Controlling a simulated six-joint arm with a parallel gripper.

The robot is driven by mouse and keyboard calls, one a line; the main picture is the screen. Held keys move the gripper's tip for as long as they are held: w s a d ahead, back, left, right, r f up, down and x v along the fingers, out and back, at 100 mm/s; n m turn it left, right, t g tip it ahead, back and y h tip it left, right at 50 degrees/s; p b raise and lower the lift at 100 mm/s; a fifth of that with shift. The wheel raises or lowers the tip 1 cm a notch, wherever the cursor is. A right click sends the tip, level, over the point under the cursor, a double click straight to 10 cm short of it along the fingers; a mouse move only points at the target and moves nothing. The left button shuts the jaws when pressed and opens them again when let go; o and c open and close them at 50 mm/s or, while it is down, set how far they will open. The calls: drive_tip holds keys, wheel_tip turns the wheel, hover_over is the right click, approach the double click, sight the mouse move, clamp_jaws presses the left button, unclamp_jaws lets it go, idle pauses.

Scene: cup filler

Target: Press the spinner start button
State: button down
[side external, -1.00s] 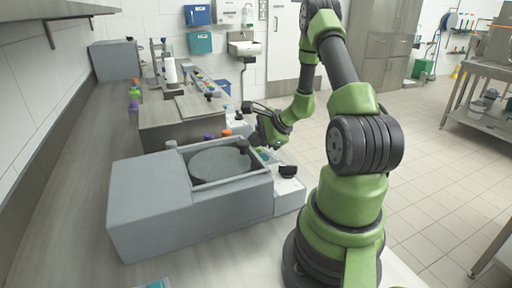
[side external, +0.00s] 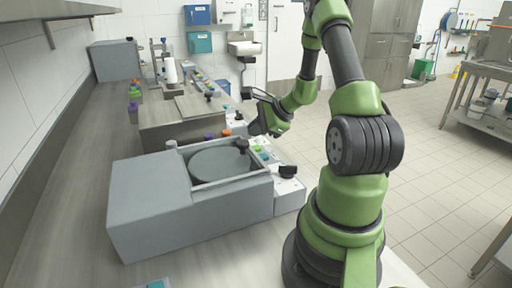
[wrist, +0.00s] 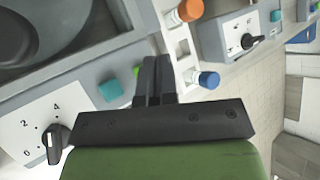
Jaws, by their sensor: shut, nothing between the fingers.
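The spinner is a grey box (side external: 150,200) with a dark round plate (side external: 218,163) in its open top. Its white control panel (side external: 287,190) on the right side has a black dial (side external: 287,171), a teal square button (side external: 264,156) and a small green round piece (side external: 257,148). The wrist view also shows the teal button (wrist: 109,90), the green piece (wrist: 136,72) and the dial knob (wrist: 54,140). My gripper (side external: 252,129) is shut and empty, above the far end of the panel. In the wrist view its fingertips (wrist: 153,62) are apart from the teal button, just right of the green piece.
An orange-capped vial (wrist: 187,11) and a blue-capped vial (wrist: 208,80) sit in a white rack beside the fingers. Another panel with a dial (wrist: 248,41) lies beyond. A second grey machine (side external: 180,122) stands behind the spinner. The counter (side external: 75,180) left of the spinner is clear.

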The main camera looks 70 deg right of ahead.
sight(255, 148)
drive_tip(key=shift+r, duration=1.65)
drive_tip(key=shift+a+r, duration=0.1)
drive_tip(key=shift+a, duration=0.05)
drive_tip(key=w+a+r+n+g+y, duration=0.1)
drive_tip(key=a+r+n+y, duration=0.1)
drive_tip(key=a+r+n, duration=0.5)
drive_tip(key=w+a+r+n+y, duration=0.2)
drive_tip(key=a+r+n, duration=0.2)
drive_tip(key=a, duration=0.6)
drive_tip(key=s+a+r+n+g+h, duration=0.1)
drive_tip(key=s+a+r+n, duration=0.4)
drive_tip(key=s+a+n, duration=0.5)
drive_tip(key=s+n, duration=0.2)
drive_tip(key=s, duration=0.1)
drive_tip(key=shift+a+r+n+h, duration=0.15)
drive_tip(key=shift+a+n+h, duration=0.05)
drive_tip(key=shift+n+h, duration=0.1)
